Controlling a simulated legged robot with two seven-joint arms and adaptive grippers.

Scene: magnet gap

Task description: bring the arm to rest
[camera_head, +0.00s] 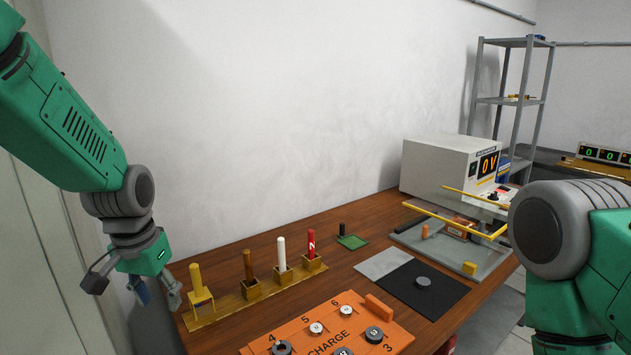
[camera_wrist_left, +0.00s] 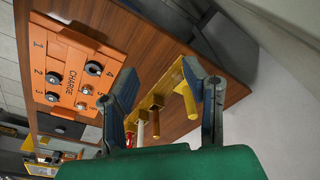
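My left gripper (camera_head: 135,285) hangs at the left end of the wooden table (camera_head: 235,318), pointing down, beside the yellow rack (camera_head: 240,300). Its two fingers are spread apart with nothing between them; they also show apart in the left wrist view (camera_wrist_left: 168,100). The rack holds upright rods: a yellow one (camera_head: 197,280), a brown one (camera_head: 248,266), a white one (camera_head: 282,254) and a red one (camera_head: 311,243). My right arm enters at the right edge; its gripper is out of view.
An orange CHARGE board (camera_head: 385,335) with several round pieces lies at the front. A dark mat (camera_head: 440,300) carries a grey disc (camera_head: 423,281). A meter reading 0 V (camera_head: 435,165) stands at the back right, behind a yellow-railed fixture (camera_head: 470,260). A white wall closes the back.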

